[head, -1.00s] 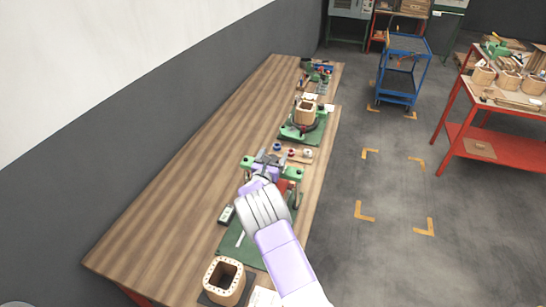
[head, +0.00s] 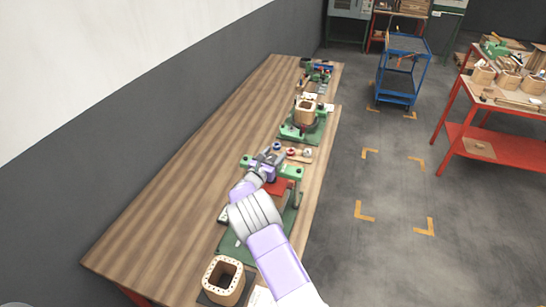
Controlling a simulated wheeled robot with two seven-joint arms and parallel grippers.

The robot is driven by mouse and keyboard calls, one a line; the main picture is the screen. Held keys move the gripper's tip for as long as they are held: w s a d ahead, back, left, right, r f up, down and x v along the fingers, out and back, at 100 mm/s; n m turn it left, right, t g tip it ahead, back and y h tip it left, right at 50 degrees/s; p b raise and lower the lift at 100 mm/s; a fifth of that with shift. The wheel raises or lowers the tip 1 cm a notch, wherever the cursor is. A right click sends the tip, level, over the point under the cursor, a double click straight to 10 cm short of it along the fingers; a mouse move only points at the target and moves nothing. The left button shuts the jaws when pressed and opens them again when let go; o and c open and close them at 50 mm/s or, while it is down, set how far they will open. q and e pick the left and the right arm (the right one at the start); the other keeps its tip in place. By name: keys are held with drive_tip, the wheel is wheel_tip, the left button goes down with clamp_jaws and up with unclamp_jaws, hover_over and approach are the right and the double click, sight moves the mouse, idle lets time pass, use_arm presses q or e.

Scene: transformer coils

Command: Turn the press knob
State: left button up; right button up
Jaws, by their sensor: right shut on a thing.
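The green press (head: 293,172) stands on the wooden bench, with a red part (head: 280,187) below its crossbar and a dark green base (head: 234,246). My right gripper (head: 270,160) is at the middle of the crossbar, over the top of the press. It is shut on the press knob, which its fingers and wrist mostly hide. The purple and white forearm comes in from the bottom and covers part of the base. My left gripper is not in view.
A wooden coil form (head: 224,276) stands at the bench's near end. Small knobs on a wooden strip (head: 298,154) and a second green fixture (head: 305,132) holding a coil form lie beyond the press. The bench's left side is clear.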

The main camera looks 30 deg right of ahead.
idle(0.3)
drive_tip(key=o, duration=1)
drive_tip(key=shift+c, duration=0.2)
drive_tip(key=v, duration=0.7)
drive_tip(key=shift+a, duration=0.2)
drive_tip(key=shift+s+r, duration=0.1)
